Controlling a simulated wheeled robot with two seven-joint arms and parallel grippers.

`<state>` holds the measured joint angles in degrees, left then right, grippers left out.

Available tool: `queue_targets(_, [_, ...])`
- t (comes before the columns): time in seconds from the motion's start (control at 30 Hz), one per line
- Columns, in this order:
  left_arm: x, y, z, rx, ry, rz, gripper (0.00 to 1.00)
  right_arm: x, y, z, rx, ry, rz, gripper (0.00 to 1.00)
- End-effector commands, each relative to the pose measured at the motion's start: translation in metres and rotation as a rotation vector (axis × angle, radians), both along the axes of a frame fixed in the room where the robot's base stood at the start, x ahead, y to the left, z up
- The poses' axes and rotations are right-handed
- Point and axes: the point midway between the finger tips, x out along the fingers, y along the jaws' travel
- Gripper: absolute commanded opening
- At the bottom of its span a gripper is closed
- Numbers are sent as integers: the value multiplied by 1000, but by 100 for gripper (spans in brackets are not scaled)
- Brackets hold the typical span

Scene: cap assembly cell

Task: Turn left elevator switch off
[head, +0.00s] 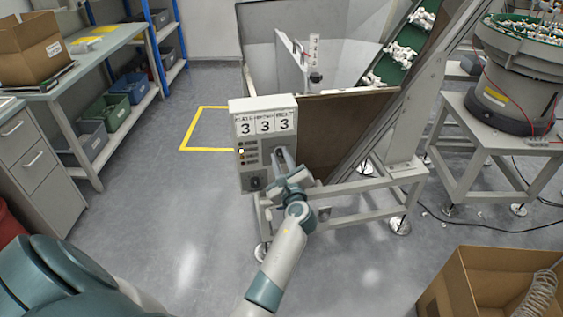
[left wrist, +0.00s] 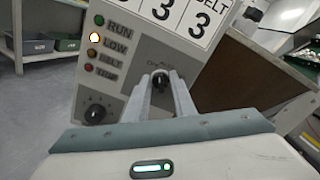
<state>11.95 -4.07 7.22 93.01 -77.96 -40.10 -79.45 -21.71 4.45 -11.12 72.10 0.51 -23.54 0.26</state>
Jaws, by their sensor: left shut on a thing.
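The elevator control box (head: 243,146) is a pale panel with large labels reading 3 on the front of the elevator. My left gripper (head: 281,156) reaches it from below and its fingertips are at the panel's right part. In the left wrist view, my left gripper (left wrist: 161,85) has its two fingers closed on a black rotary switch (left wrist: 160,79) with small lettering above it. The switch's exact angle is hard to tell. On the panel (left wrist: 128,65), the LOW lamp (left wrist: 94,38) is bright; RUN, BELT and a fourth lamp look dimmer. My right gripper is not in view.
Another black knob (left wrist: 96,110) sits at the panel's lower left. The elevator's green belt (head: 400,50) carries white parts. A bowl feeder (head: 515,80) stands at right, a cardboard box (head: 480,285) at lower right. Floor left of the panel is clear.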

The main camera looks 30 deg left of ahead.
Motion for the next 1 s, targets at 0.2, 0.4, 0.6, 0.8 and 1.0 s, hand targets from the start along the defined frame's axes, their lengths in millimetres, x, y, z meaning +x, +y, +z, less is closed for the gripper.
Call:
queue_targets(0.2, [-1,0,-3,-97,-97,0,1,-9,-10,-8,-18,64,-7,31])
queue_targets(0.4, [-1,0,-2,-145,-146,-1,1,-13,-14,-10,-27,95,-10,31])
queue_targets(0.6, [-1,1,-1,-157,-158,0,1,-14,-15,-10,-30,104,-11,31])
queue_targets(0.8, [-1,1,-1,-157,-158,0,1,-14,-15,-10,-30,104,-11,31])
queue_targets(1.0, [-1,1,-1,-157,-158,0,41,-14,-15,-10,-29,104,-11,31])
